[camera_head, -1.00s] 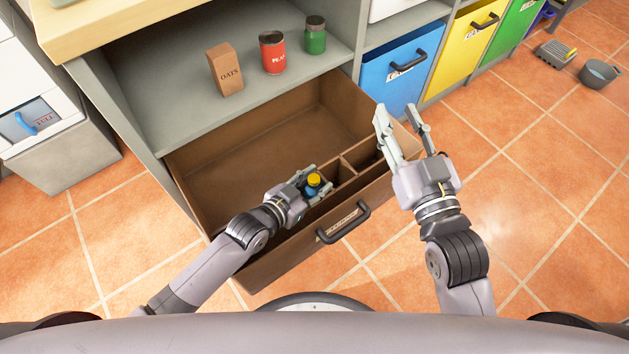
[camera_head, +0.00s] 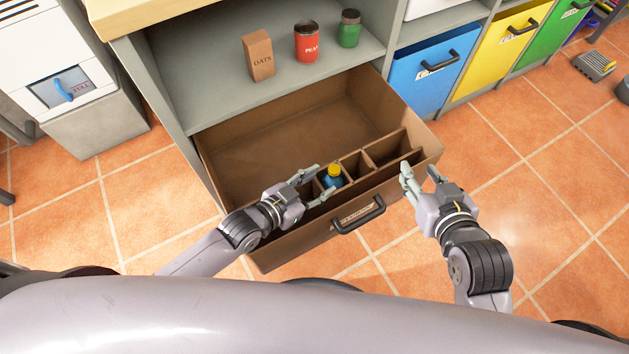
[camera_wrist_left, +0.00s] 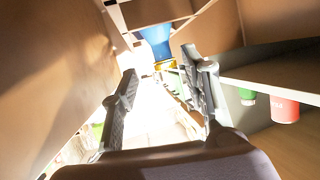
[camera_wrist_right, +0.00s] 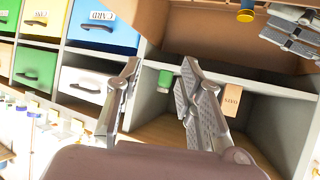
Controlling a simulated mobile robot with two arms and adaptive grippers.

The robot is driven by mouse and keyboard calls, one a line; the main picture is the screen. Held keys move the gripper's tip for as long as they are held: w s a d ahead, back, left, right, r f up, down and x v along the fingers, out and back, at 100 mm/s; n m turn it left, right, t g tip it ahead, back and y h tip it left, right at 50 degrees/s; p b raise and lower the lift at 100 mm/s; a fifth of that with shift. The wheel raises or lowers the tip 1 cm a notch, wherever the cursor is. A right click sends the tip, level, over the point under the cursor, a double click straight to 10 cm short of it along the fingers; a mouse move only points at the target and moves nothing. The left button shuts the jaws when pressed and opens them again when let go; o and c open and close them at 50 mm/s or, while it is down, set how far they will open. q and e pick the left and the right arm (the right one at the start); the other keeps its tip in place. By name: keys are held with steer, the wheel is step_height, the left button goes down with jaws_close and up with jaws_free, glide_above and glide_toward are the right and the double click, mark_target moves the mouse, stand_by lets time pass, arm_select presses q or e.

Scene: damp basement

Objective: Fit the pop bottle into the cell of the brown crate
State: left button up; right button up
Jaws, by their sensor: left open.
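The pop bottle (camera_head: 333,180), blue with a yellow cap, stands in a cell of the brown crate (camera_head: 262,252), a pulled-out drawer with a row of cells along its front. Its lower part is hidden in the cell. My left gripper (camera_head: 320,181) is open just left of the bottle, its fingertips spread close to it; I cannot tell if they touch. In the left wrist view the bottle (camera_wrist_left: 154,38) lies beyond the open fingertips. My right gripper (camera_head: 419,169) is open and empty near the crate's right front corner.
An oats box (camera_head: 260,55), a red can (camera_head: 306,42) and a green jar (camera_head: 349,29) stand on the shelf above the crate. The crate's handle (camera_head: 358,215) sticks out in front. Blue (camera_head: 425,75) and yellow bins are at the right.

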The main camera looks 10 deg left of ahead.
arm_select(q)
steer(key=s+a+r+n+y, duration=0.4)
steer(key=a+r+n+y, duration=0.2)
steer(key=a+r, duration=0.6)
steer(key=shift+a+r+y, duration=0.3)
steer(key=shift+a+r, duration=0.05)
arm_select(e)
steer(key=shift+s+d+f+g, duration=0.25)
steer(key=shift+s+f+g, duration=0.25)
steer(key=shift+s+f, duration=0.1)
arm_select(q)
steer(key=shift+s, duration=0.2)
